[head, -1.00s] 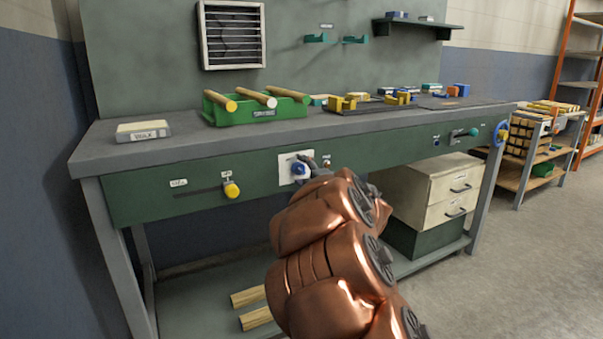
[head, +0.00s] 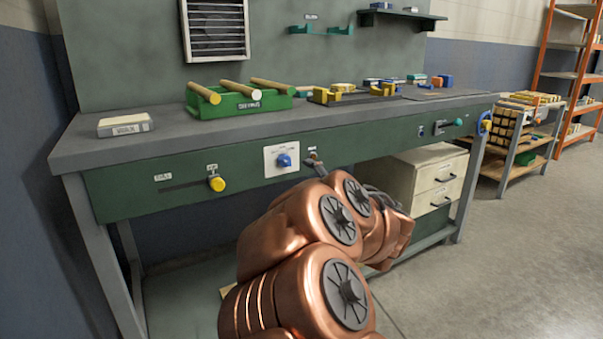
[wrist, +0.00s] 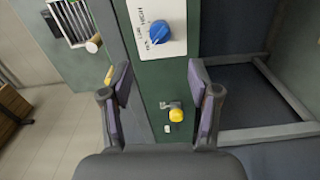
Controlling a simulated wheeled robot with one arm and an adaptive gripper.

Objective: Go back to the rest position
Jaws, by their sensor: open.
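My gripper (wrist: 160,100) is open and empty in the wrist view, its two padded fingers spread apart. Past the fingers is the green front panel of the bench, with a blue knob (wrist: 160,32) on a white plate and a yellow knob (wrist: 180,115). In the head view my copper arm is folded in front of the bench, and the gripper is mostly hidden behind it. There the blue knob (head: 285,160) and the yellow slider knob (head: 217,184) are clear of the arm.
The workbench (head: 90,150) holds a green tray (head: 235,108) with several dowels, a white box (head: 124,125) and small yellow fixtures (head: 338,93). Cream drawers (head: 425,180) stand under it. A wooden cart (head: 515,165) and orange shelving (head: 545,60) are at right. Open floor lies at the front right.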

